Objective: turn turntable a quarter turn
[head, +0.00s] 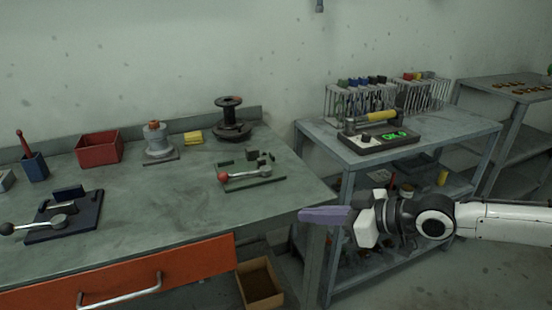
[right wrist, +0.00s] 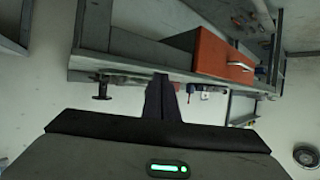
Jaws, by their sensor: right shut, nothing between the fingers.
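I cannot tell for certain which thing is the turntable. A dark round spool-like piece (head: 231,122) with a wide base stands at the back right of the green-topped bench (head: 150,210). A grey round piece with an orange top (head: 155,140) stands on a small plate left of it. My right gripper (head: 312,215) is shut and empty, beyond the bench's right edge, apart from everything on the bench. Its closed dark fingers (right wrist: 164,98) also show in the right wrist view. My left gripper is in neither view.
A lever with a red knob (head: 224,176) sits on a plate at the bench's right. A black-knobbed lever (head: 56,220) is at the left, beside a red bin (head: 99,148). A cart (head: 348,152) with tube racks stands right. A cardboard box (head: 260,285) lies below.

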